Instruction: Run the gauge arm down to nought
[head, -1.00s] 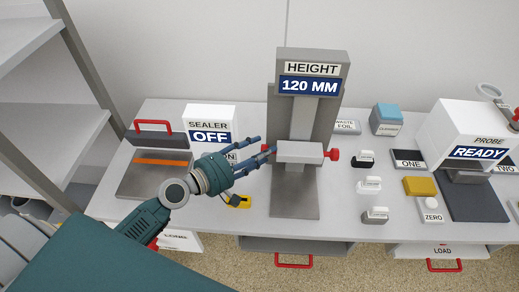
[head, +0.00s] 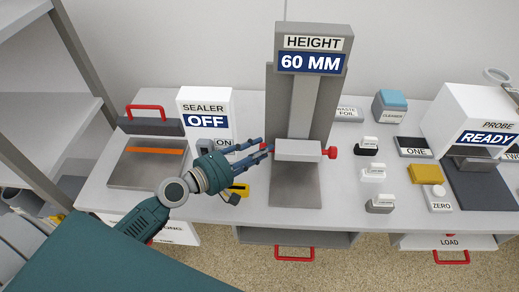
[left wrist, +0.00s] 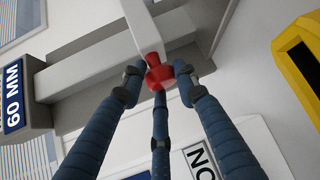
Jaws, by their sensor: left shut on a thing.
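The height gauge (head: 327,98) stands at the middle of the bench, and its display (head: 310,63) reads 60 MM. Its light grey arm (head: 298,150) sits partway down the column, above the dark grey base (head: 295,193). A red knob (head: 332,152) is on the arm's right end. My left gripper (head: 268,147) is at the arm's left end. In the left wrist view, its blue fingers are closed around another red knob (left wrist: 159,75). My right gripper is not in view.
The white sealer box (head: 205,108) reads OFF, with a yellow tool (head: 238,190) lying in front. The probe unit (head: 488,120) at right reads READY. Several small labelled blocks stand right of the gauge. Shelves (head: 60,120) stand at far left.

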